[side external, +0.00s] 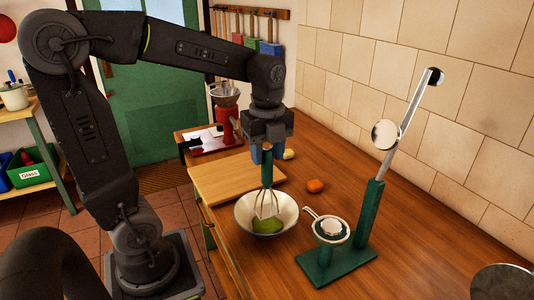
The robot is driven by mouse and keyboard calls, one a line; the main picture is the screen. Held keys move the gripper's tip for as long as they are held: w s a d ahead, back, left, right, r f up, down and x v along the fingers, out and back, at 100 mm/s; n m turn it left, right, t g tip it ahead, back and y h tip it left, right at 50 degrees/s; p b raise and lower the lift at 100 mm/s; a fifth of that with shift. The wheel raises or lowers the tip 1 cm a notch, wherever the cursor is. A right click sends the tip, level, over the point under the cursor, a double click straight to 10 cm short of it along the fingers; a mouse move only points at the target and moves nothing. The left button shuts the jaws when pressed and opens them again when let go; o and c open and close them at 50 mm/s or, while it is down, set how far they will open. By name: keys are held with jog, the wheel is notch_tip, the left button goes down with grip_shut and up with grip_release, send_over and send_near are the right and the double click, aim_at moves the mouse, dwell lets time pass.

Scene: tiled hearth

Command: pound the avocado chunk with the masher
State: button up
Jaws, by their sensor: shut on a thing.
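My gripper (267,150) points down and is shut on the green handle of the masher (267,172). The masher hangs upright, its wire head (267,205) inside the pale bowl (287,214). The green avocado chunk (267,226) lies in the bowl, right under the wires. The lower ends of the wires overlap the chunk in the picture; I cannot tell if they press on it.
A green stand with a metal lever (372,212) and a small strainer (331,228) stand right of the bowl. An orange fruit (315,186) lies behind it. A wooden board (222,184) is at the left. A red grinder (228,122) stands further back. The right counter is mostly clear.

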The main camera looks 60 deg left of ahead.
jog(key=shift+r, duration=3.75)
